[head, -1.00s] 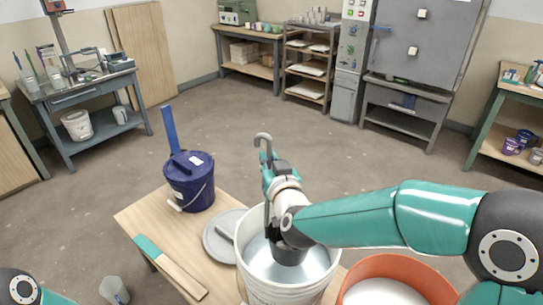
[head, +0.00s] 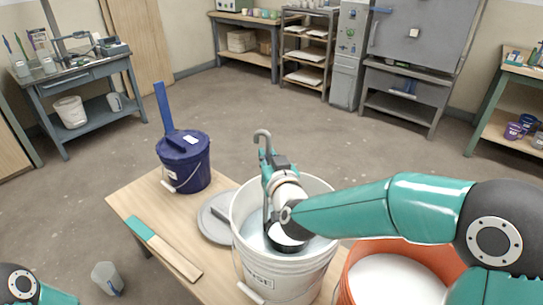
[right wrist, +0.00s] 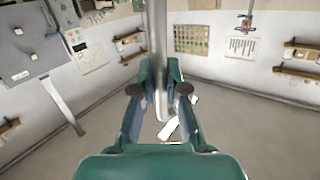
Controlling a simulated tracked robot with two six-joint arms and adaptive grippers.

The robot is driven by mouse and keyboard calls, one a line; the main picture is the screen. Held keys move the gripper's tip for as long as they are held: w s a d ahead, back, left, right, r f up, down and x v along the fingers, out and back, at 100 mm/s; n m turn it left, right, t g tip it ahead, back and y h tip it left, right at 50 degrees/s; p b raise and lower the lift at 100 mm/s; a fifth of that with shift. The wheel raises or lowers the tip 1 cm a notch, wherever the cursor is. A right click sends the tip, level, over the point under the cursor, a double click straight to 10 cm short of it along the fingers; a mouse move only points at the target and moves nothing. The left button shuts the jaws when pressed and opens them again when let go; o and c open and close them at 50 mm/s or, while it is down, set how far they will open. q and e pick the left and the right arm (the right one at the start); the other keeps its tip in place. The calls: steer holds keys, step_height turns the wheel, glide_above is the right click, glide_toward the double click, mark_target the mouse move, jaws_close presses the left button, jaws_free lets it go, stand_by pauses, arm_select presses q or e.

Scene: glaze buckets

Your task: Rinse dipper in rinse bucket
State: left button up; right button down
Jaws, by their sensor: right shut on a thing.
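The rinse bucket (head: 295,272) is white, with part of a printed word on its front, and holds pale bluish water. My right gripper (head: 268,172) is shut on the grey handle of the dipper (head: 264,137), whose hooked end sticks up above the fingers. In the right wrist view the handle (right wrist: 157,30) stands upright between the fingers (right wrist: 160,92). My left gripper is outside the frame.
An orange bucket (head: 352,270) of white glaze stands close to the right of the rinse bucket. A lidded dark blue bucket (head: 184,165), a grey lid (head: 207,222) and a teal-ended wooden stick (head: 170,253) are on the table (head: 135,200). A grey container (head: 107,278) stands beyond the table's left edge.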

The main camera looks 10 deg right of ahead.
steer(key=shift+f+b, duration=1.9)
steer(key=shift+f, duration=0.35)
steer(key=shift+w+r, duration=0.1)
steer(key=shift+r, duration=0.05)
stand_by(1.4)
